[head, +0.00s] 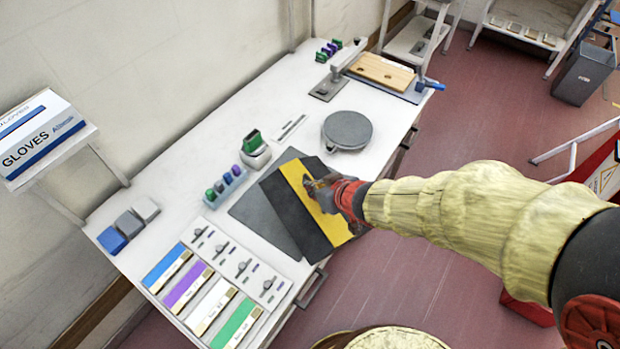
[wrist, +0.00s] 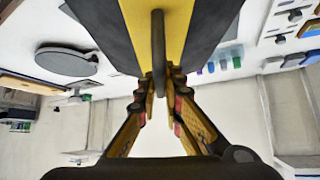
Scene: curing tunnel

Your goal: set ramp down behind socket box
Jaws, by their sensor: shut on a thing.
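The ramp is a dark grey plate (head: 289,218) with a broad yellow band; it spans the top of the wrist view, where the band (wrist: 180,25) shows. My gripper (head: 316,186) is shut on a thin upright grey handle on the band, seen between the fingers (wrist: 160,92) in the wrist view. The ramp is over the bench's front half and overlaps a flat grey mat (head: 255,212). Its near corner reaches past the bench's front edge. I cannot tell whether it touches the bench. No thing is clearly recognisable as the socket box.
On the white bench (head: 215,135) are a blue rack (head: 225,188) of small bottles, a grey device (head: 254,152) with a green block, a round grey plate (head: 347,131) and a wooden board (head: 382,71). Coloured strips lie front left.

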